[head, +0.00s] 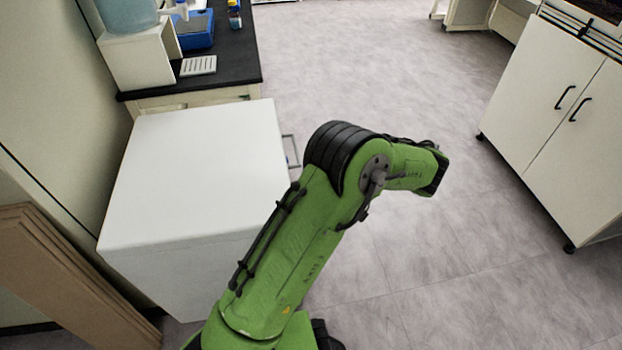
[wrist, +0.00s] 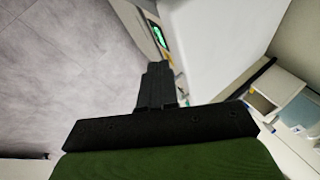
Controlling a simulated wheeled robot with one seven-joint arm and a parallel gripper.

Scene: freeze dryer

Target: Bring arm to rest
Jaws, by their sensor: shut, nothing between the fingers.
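My green arm rises from the bottom of the head view and bends at a black joint, its forearm pointing right over open floor. My gripper is hidden in the head view. In the wrist view my gripper (wrist: 157,72) is black, its fingers together, with nothing between them. It points towards the grey floor beside a white box-shaped machine, apart from it. The machine's white top (head: 205,165) shows in the head view, left of my arm.
A black-topped bench (head: 233,65) with a blue device (head: 196,32) stands behind the white machine. Brown boards (head: 60,275) lean at the lower left. A white wheeled cabinet (head: 545,110) stands at the right. The grey floor (head: 390,80) between is clear.

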